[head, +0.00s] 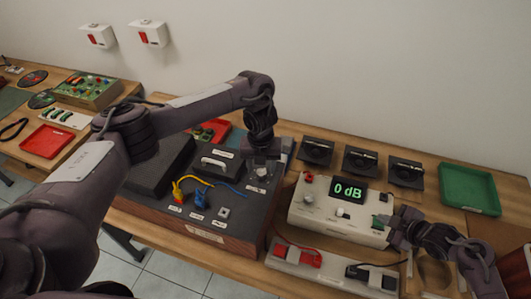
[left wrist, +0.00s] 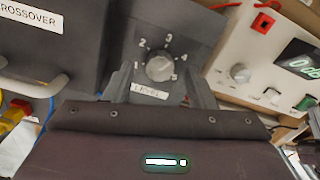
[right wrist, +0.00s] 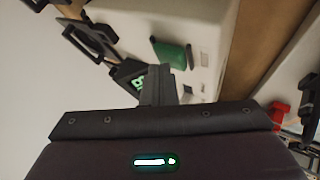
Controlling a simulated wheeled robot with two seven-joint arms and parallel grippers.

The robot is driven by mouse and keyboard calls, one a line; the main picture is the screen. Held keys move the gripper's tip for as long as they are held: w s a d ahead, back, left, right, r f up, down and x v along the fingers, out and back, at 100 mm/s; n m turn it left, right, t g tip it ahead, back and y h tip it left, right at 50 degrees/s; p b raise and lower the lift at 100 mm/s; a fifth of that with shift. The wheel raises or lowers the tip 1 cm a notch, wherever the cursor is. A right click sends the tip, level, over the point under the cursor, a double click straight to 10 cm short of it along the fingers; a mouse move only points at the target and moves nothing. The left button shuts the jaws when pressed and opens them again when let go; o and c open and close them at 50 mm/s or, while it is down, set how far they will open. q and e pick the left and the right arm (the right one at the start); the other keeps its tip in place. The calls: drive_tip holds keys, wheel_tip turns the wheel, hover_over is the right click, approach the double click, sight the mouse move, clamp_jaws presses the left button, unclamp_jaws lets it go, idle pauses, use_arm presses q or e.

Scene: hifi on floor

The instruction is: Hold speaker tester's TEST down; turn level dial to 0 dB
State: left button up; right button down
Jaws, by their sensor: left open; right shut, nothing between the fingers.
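The speaker tester (head: 335,222) is a pale box whose display (head: 348,191) reads 0 dB. A green button (right wrist: 172,55) on it shows in the right wrist view; its label cannot be read. My right gripper (head: 388,220) is shut and empty at the tester's right end, its tips (right wrist: 159,70) close to that button; I cannot tell whether they touch. The level dial (left wrist: 160,67), a grey knob with a numbered scale, sits on the dark amplifier (head: 225,215). My left gripper (head: 263,158) is open, with the dial between its fingers in the left wrist view; contact is unclear.
A power strip (head: 290,258) with red and black plugs lies in front of the tester. Yellow and blue plugs (head: 178,192) stand in the amplifier. Several black units (head: 361,163) and a green tray (head: 468,189) are behind. Two white switch boxes (head: 148,33) hang on the wall.

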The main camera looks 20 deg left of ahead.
sight(261, 171)
use_arm(q)
wheel_tip(261, 171, up, 11)
idle(0.3)
drive_tip(key=shift+f, duration=0.1)
use_arm(e)
drive_tip(key=shift+r, duration=0.15)
idle(1.8)
drive_tip(key=shift+r, duration=0.85)
drive_tip(key=shift+r, duration=2.5)
